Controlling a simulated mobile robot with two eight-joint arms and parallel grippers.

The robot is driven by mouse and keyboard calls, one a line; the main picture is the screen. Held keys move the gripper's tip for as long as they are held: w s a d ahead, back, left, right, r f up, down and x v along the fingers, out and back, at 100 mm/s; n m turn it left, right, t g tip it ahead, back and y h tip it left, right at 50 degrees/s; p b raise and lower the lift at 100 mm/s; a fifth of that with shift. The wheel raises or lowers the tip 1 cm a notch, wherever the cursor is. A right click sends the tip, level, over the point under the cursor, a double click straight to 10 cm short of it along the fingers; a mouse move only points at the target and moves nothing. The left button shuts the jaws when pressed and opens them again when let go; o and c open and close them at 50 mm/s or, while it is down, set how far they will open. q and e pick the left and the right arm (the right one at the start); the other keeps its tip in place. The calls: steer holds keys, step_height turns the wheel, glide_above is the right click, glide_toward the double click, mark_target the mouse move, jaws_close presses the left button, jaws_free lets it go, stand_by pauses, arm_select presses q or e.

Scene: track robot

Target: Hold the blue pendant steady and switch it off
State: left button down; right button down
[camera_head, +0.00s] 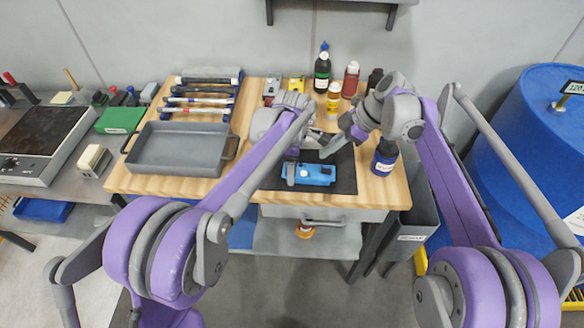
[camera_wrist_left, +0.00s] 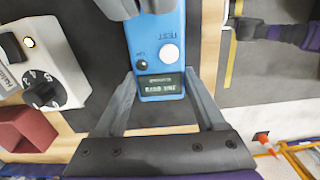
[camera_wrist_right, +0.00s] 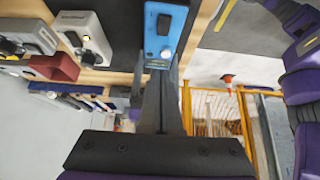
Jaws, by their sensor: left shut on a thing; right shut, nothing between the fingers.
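The blue pendant (camera_head: 315,175) lies on the dark mat at the front of the wooden bench. In the left wrist view the pendant (camera_wrist_left: 160,75) shows a round white button marked TEST, a small dark round part and a dark display with text. My left gripper (camera_wrist_left: 160,95) is shut on its near end, one finger on each side. In the head view my left arm partly hides that grip. My right gripper (camera_head: 326,150) is shut and empty just behind the pendant. In the right wrist view its closed fingers (camera_wrist_right: 155,75) overlap the pendant's near end; I cannot tell whether they touch.
Several bottles stand at the back right, and a dark blue bottle (camera_head: 385,157) at the right edge. A white box with a dial (camera_wrist_left: 42,75) shows in the left wrist view. Blue drums (camera_head: 545,120) stand right.

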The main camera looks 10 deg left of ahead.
mark_target(316, 172)
steer(key=shift+f, duration=2.05)
steer(key=shift+f, duration=0.2)
stand_by(0.3)
steer(key=shift+f, duration=0.65)
steer(key=shift+r, duration=3.05)
